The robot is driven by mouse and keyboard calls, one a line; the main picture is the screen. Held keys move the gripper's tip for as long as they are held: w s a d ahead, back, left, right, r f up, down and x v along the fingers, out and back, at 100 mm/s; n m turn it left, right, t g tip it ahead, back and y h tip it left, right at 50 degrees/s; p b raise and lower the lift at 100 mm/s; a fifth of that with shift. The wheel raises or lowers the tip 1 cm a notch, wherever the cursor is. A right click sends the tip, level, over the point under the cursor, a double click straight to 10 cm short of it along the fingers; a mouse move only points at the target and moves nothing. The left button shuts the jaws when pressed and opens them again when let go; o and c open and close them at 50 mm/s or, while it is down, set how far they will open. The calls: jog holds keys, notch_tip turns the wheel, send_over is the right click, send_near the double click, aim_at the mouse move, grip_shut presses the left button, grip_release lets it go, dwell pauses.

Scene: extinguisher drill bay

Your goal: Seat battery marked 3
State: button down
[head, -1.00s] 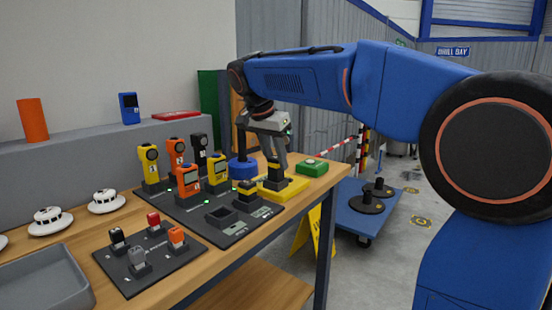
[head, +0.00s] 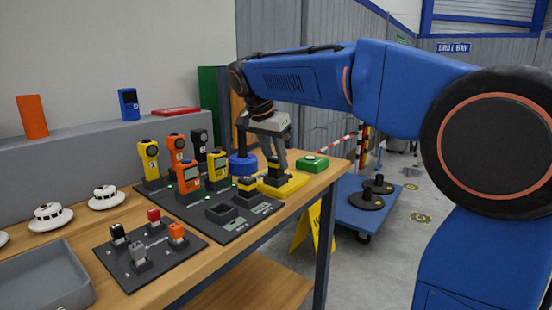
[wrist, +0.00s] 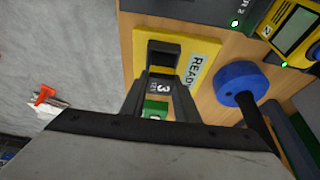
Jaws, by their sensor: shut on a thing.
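The battery marked 3 (wrist: 162,87) is a dark block with a white figure, seen between my fingers in the wrist view. It is upright at the yellow READY plate (head: 294,184) on the bench, which also shows in the wrist view (wrist: 205,48). My gripper (head: 272,166) points down and is shut on the battery. Whether the battery still touches the plate or its black holder I cannot tell. The dark charging board (head: 255,222) lies to the left, with an empty square bay (head: 220,213) and a yellow-banded battery (head: 246,187).
Several upright handheld detectors, such as a yellow one (head: 217,172), stand on the board. A blue round-based post (head: 243,166) and a green box (head: 313,164) stand near my gripper. A smaller battery-like rack (head: 120,262) and a grey tray (head: 60,292) are at front left.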

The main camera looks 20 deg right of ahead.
jog(key=shift+f, duration=0.45)
dwell(0.4)
jog(key=c, duration=1)
grip_release()
jog(key=shift+r, duration=3.45)
